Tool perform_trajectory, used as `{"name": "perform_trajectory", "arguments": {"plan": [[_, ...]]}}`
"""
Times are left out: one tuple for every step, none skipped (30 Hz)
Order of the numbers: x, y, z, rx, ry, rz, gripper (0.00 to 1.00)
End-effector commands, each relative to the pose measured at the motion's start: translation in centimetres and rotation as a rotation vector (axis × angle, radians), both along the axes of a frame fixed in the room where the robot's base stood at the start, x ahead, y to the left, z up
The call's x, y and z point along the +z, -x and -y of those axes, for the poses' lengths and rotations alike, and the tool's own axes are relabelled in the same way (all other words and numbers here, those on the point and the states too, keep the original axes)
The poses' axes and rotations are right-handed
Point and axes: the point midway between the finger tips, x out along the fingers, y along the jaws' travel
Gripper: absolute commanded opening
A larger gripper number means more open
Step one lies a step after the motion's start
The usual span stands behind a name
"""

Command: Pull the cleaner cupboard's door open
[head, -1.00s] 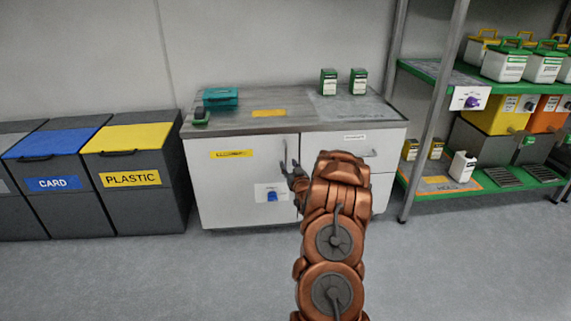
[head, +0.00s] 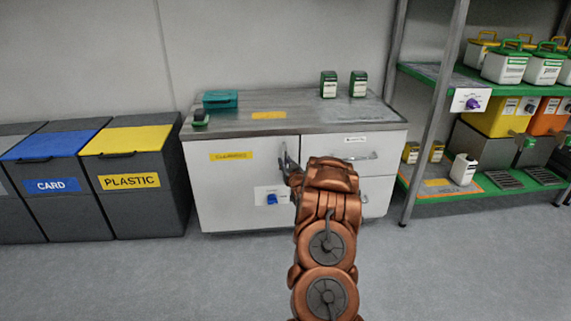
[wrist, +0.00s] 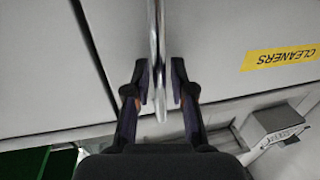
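The cleaner cupboard's white door (head: 225,185) is shut, with a yellow CLEANERS label (head: 231,156) at its upper left. The label also shows, upside down, in the wrist view (wrist: 281,57). The upright metal door handle (head: 283,156) is at the door's right edge. My gripper (head: 290,170) is at this handle, partly hidden by my arm. In the wrist view, the handle (wrist: 158,50) runs between the two fingers of my gripper (wrist: 159,80). The fingers are apart on either side of it, with narrow gaps showing.
A drawer with a horizontal handle (head: 360,156) is right of the door. A sign with a blue knob (head: 271,198) is low on the door. The PLASTIC bin (head: 130,200) stands left of the cupboard and shelving (head: 430,130) right. The floor in front is clear.

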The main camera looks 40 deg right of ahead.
Motion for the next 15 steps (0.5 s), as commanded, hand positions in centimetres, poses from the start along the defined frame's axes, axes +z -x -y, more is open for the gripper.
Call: {"name": "perform_trajectory", "arguments": {"plan": [[0.00,0.00,0.01,0.000,0.000,0.000,0.15],[0.00,0.00,0.01,0.000,0.000,0.000,0.12],[0.00,0.00,0.01,0.000,0.000,0.000,0.08],[0.00,0.00,0.01,0.000,0.000,0.000,0.05],[-0.01,0.01,0.00,0.000,0.000,0.000,0.02],[-0.01,0.01,0.00,0.000,0.000,0.000,0.00],[-0.01,0.01,0.00,0.000,0.000,0.000,0.00],[0.00,0.01,0.00,0.000,0.000,0.000,0.00],[0.00,0.01,0.00,0.000,0.000,0.000,0.00],[0.00,0.01,0.00,0.000,0.000,0.000,0.00],[0.00,0.01,0.00,0.000,0.000,0.000,0.00],[0.00,0.01,0.00,0.000,0.000,0.000,0.00],[0.00,0.01,0.00,0.000,0.000,0.000,0.00],[0.00,0.00,-0.01,0.000,0.000,0.000,0.00],[-0.01,0.00,-0.01,0.000,0.000,0.000,0.00]]}}
